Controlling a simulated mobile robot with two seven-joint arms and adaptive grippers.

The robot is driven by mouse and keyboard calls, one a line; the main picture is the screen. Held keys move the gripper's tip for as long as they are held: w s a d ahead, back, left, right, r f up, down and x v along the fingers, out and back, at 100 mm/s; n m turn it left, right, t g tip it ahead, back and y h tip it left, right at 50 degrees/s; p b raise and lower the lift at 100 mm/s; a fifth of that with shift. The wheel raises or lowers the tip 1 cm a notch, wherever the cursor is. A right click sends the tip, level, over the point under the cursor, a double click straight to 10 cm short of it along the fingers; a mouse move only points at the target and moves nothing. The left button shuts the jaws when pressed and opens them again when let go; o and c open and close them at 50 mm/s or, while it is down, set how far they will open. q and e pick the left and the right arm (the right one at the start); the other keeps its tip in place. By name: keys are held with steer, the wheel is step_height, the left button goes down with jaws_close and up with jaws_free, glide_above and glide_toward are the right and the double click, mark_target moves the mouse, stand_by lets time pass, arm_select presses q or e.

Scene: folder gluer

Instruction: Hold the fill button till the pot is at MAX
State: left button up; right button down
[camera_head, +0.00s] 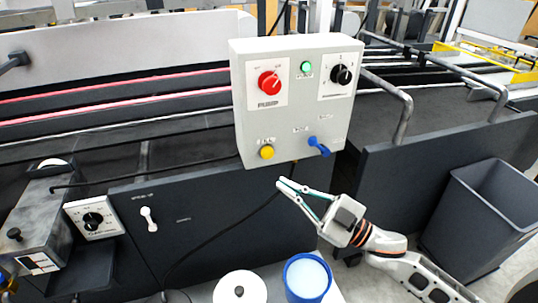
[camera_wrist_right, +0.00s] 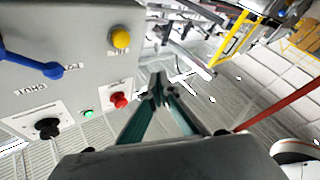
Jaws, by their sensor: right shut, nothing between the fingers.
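A grey control box (camera_head: 295,120) carries a yellow button (camera_head: 266,152) at its lower left, under a small label too blurred to read surely. The yellow button also shows in the wrist view (camera_wrist_right: 121,38), above and left of the fingertips. My right gripper (camera_head: 281,183) is shut and empty, its tips a little below and right of the yellow button, apart from it in the picture. Its fingers meet in the wrist view (camera_wrist_right: 158,84). A blue-rimmed pot (camera_head: 307,279) with pale contents stands at the bottom; I see no readable MAX mark. My left gripper is not in view.
The box also has a red PUMP knob (camera_head: 269,82), a green lamp (camera_head: 306,67), a black dial (camera_head: 341,75) and a blue lever (camera_head: 319,147) right of the yellow button. A white lidded container (camera_head: 240,288) stands beside the pot. A grey bin (camera_head: 485,215) is at right.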

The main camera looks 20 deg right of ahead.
mark_target(268, 153)
steer(key=w+b, duration=0.1)
steer(key=w, duration=0.7)
steer(key=shift+w+a, duration=0.15)
steer(key=shift+w, duration=0.15)
stand_by(1.2)
steer(key=shift+w, duration=0.4)
steer(key=shift+w, duration=0.5)
stand_by(4.8)
